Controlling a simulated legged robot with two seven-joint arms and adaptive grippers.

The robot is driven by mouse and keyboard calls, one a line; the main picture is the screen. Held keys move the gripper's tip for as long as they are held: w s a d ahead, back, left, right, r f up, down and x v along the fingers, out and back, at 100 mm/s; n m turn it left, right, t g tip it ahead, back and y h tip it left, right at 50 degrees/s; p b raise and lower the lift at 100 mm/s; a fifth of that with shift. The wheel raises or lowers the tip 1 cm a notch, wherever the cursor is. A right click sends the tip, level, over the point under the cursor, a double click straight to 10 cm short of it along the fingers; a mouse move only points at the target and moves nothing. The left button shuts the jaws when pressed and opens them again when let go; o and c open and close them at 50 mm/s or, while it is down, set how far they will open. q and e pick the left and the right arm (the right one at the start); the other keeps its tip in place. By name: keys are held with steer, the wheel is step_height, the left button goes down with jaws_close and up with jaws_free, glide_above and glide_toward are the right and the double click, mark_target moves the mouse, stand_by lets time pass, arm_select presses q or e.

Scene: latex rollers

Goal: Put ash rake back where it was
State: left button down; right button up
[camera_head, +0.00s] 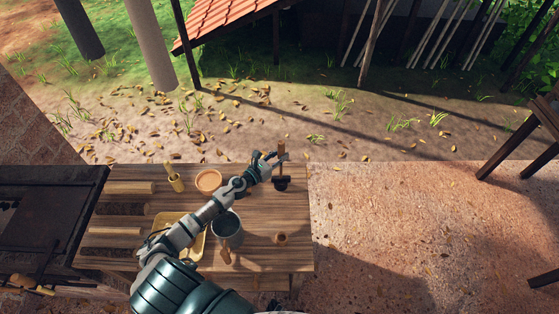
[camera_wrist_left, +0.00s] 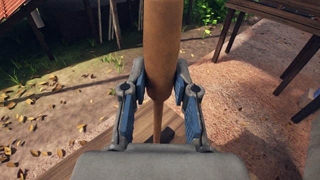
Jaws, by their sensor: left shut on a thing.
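The ash rake (camera_head: 281,147) has a thick wooden handle, which also fills the middle of the left wrist view (camera_wrist_left: 163,35). My left gripper (camera_head: 272,157) is shut on this handle at the far right part of the wooden table (camera_head: 260,262). In the left wrist view its fingers (camera_wrist_left: 160,82) sit on both sides of the handle. The handle looks roughly upright. A dark piece (camera_head: 282,184) shows below it, over the table's far right corner; it looks like the rake's head. I cannot tell whether it touches the table. My right gripper is not in view.
On the table stand a grey bucket (camera_head: 227,224), a yellow tray (camera_head: 196,247), a clay bowl (camera_head: 208,180), a bamboo cup (camera_head: 176,184) and a small wooden cup (camera_head: 281,238). Several rollers (camera_head: 125,209) lie at the left. The table's right edge is clear.

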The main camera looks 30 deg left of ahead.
arm_select(q)
steer(key=shift+f+b, duration=0.65)
steer(key=shift+f, duration=1.15)
steer(key=c, duration=0.9)
jaws_free()
steer(key=b+v, duration=0.2)
steer(key=v, duration=1)
